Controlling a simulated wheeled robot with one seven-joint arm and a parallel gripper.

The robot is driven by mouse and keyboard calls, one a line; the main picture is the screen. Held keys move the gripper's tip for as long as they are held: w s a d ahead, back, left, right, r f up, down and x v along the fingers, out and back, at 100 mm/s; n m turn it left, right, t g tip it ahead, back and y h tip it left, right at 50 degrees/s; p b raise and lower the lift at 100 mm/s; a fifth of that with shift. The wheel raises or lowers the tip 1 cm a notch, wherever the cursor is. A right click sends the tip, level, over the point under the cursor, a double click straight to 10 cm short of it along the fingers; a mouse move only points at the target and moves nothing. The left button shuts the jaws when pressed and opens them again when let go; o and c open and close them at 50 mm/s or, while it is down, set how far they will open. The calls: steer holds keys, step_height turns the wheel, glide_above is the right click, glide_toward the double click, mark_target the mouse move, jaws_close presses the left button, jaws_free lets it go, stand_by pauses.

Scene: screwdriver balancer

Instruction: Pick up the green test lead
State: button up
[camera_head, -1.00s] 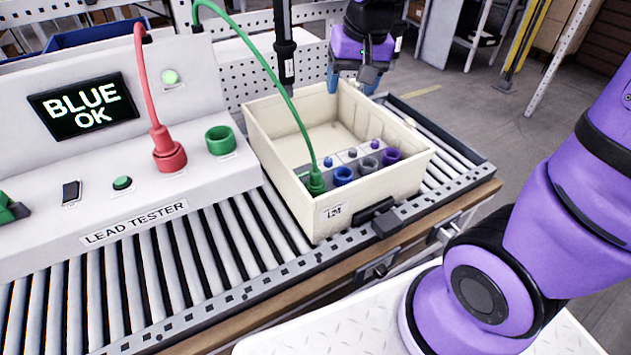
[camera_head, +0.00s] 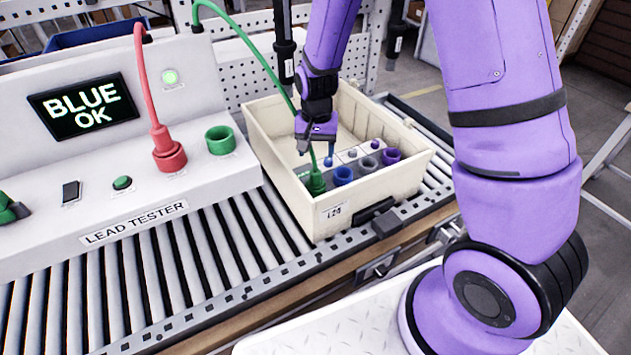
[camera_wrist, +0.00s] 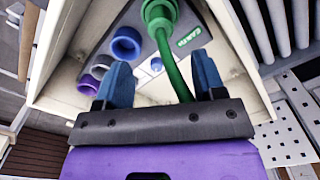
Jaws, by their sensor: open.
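The green test lead (camera_head: 316,181) stands with its plug in the panel inside the cream bin, at the bin's left front corner. Its cable arcs up and left to the top of the tester. In the wrist view the green plug (camera_wrist: 160,14) is at the top, and its cable runs down between the blue fingertips. My gripper (camera_head: 316,148) is over the bin, behind the plug; in the wrist view my gripper (camera_wrist: 160,85) is open, with a finger on each side of the cable. Whether a finger touches the cable, I cannot tell.
The cream bin (camera_head: 365,211) holds blue, grey and purple sockets to the right of the lead. The lead tester (camera_head: 230,180) stands at left with a red plug (camera_head: 168,152), an empty green socket (camera_head: 220,140) and a screen reading BLUE OK. Rollers lie in front.

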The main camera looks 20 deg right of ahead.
mark_target(315, 171)
steer(key=shift+s+a+f, duration=0.1)
steer(key=shift+f, duration=2.25)
steer(key=shift+s+a+f, duration=0.1)
steer(key=shift+f, duration=2.25)
steer(key=c, duration=1)
